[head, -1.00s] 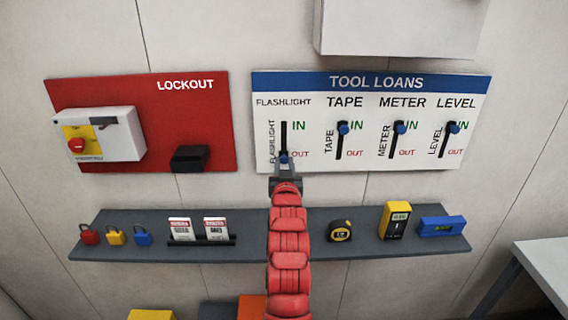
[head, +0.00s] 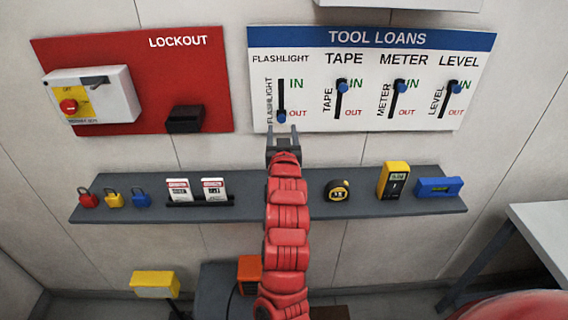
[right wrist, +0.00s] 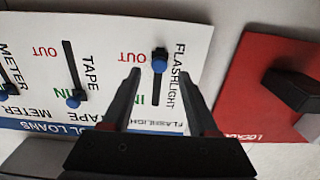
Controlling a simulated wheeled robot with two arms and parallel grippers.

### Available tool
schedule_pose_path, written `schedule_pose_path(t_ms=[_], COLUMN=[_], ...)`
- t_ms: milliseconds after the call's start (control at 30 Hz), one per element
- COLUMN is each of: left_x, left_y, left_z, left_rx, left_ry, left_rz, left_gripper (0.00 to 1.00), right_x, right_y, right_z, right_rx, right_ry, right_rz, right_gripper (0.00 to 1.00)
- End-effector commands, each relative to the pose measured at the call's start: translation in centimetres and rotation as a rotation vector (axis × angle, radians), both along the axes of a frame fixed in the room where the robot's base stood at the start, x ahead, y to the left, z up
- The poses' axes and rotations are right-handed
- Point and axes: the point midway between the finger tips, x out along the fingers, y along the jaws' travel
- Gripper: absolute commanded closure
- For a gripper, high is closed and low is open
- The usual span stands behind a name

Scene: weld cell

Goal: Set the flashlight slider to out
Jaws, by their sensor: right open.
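The flashlight slider is a blue knob (head: 281,117) at the bottom of its black slot, beside the red OUT label, on the white tool loans board (head: 400,122). It also shows in the right wrist view (right wrist: 159,62), at the OUT end of the slot. My right gripper (head: 283,132) is open and empty just below the knob, apart from it. In the right wrist view the two fingers (right wrist: 157,75) stand apart with the knob beyond them, between their lines. My left gripper is not in view.
The tape (head: 342,86), meter (head: 401,86) and level (head: 456,87) knobs sit at IN. A red lockout board (head: 150,60) hangs left. Below, a grey shelf (head: 300,208) holds padlocks, tags, a tape measure, a meter and a level. A table (head: 550,225) stands right.

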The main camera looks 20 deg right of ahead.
Motion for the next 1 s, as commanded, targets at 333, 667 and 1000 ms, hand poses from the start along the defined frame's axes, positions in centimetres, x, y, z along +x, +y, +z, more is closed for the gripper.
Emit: schedule_pose_path(t_ms=[333, 667, 1000], left_x=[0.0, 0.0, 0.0], left_y=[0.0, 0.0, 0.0], left_z=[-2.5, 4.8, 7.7], left_rx=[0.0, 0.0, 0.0], left_ry=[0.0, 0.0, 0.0], left_rz=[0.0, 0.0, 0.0], left_gripper=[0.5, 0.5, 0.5], right_x=[-7.0, -10.7, -12.8], right_y=[2.1, 3.1, 3.7], right_z=[-0.3, 0.7, 0.1], right_rx=[0.0, -0.001, 0.0], right_ry=[-0.004, 0.01, 0.004], right_rz=[0.002, 0.001, 0.001], right_gripper=[0.4, 0.4, 0.4])
